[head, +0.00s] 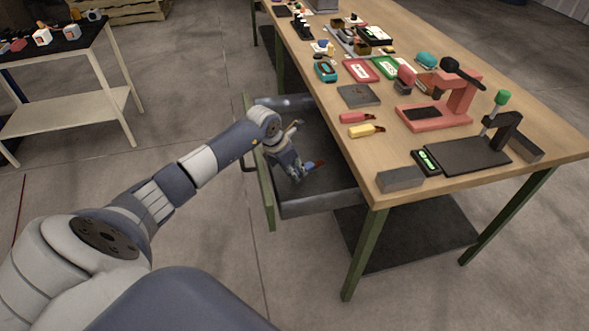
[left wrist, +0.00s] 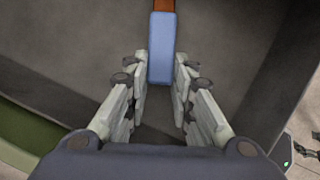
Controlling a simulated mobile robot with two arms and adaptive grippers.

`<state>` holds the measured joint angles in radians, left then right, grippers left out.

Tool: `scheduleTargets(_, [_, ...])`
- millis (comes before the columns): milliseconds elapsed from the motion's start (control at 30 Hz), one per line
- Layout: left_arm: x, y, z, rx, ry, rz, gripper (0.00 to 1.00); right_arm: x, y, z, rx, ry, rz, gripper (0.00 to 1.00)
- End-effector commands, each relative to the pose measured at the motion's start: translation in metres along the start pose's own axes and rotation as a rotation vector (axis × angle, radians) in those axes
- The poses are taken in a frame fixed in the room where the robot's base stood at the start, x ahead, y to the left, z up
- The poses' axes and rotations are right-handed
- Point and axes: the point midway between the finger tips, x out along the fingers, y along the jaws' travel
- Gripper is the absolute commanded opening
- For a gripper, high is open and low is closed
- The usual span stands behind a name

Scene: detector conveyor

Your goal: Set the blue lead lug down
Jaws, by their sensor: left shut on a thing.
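The blue lead lug (left wrist: 161,48) has a blue body and a brown-orange end that runs out of the top of the left wrist view. It also shows small in the head view (head: 309,167). My left gripper (left wrist: 161,75) is shut on the near end of the blue body, one finger on each side. In the head view my left gripper (head: 302,173) reaches down into the open grey drawer (head: 318,204) with the lug. I cannot tell whether the lug touches the drawer floor. My right gripper is not in view.
The drawer's green front (head: 266,192) stands out to the left of the wooden workbench (head: 345,150). The bench holds a red press (head: 433,115), a black plate stand (head: 468,155), a grey block (head: 400,179) and red and yellow lugs. A side table (head: 65,100) stands far left.

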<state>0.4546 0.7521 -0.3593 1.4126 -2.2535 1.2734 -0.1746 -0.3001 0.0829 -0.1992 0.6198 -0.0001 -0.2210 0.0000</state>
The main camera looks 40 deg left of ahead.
Motion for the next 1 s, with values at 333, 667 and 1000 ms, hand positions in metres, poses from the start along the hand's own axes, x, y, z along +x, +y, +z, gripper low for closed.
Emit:
scheduleTargets(333, [0.003,0.000,-0.001,0.000,-0.001,0.000,0.43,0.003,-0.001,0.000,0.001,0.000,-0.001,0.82])
scheduleTargets(667, [0.000,0.000,0.000,-0.001,-0.001,0.000,0.43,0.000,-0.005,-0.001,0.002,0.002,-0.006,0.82])
scheduleTargets(1000, [-0.052,0.002,0.004,0.003,-0.003,0.005,0.43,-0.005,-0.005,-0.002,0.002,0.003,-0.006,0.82])
